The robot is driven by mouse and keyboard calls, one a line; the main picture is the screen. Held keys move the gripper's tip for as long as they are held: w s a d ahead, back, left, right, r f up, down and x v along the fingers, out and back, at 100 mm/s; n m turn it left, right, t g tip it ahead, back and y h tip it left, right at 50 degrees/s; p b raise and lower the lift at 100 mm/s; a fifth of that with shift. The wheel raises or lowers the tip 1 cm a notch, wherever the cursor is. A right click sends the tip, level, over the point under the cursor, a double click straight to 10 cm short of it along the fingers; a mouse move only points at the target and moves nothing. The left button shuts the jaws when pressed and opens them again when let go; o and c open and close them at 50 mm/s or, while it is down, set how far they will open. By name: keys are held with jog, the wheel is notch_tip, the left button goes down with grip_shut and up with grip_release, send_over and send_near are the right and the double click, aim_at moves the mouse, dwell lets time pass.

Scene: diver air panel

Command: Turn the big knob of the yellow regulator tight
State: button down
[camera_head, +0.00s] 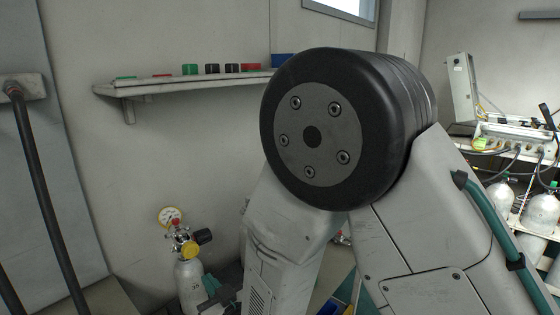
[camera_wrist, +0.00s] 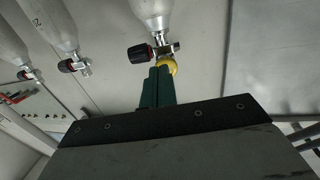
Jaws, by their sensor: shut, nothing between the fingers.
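The yellow regulator sits on top of a grey gas cylinder (camera_head: 188,280) at the lower left of the head view. It shows a round yellow knob (camera_head: 190,250), a black ribbed knob (camera_head: 203,236) and a white-faced gauge (camera_head: 169,216). In the wrist view the yellow part (camera_wrist: 169,65) is partly hidden behind my fingertips, and the black knob (camera_wrist: 138,53) is just left of it. My gripper (camera_wrist: 160,71) has its green fingers shut together with nothing between them. Its tips are close to the yellow part; I cannot tell whether they touch.
More cylinders (camera_wrist: 52,28) with black valve knobs hang in the wrist view's upper left. A wall shelf (camera_head: 190,84) carries several coloured caps. A bench with a panel (camera_head: 510,140) and further cylinders (camera_head: 500,195) stands at the right. My arm covers the middle of the head view.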

jog(key=x, duration=0.7)
jog(key=shift+s+r, duration=0.15)
jog(key=shift+r, duration=0.4)
dwell(0.8)
jog(key=shift+a, duration=0.2)
dwell(0.4)
jog(key=shift+f, duration=0.1)
jog(key=v, duration=0.6)
jog(key=shift+f, duration=0.35)
jog(key=shift+s, duration=0.1)
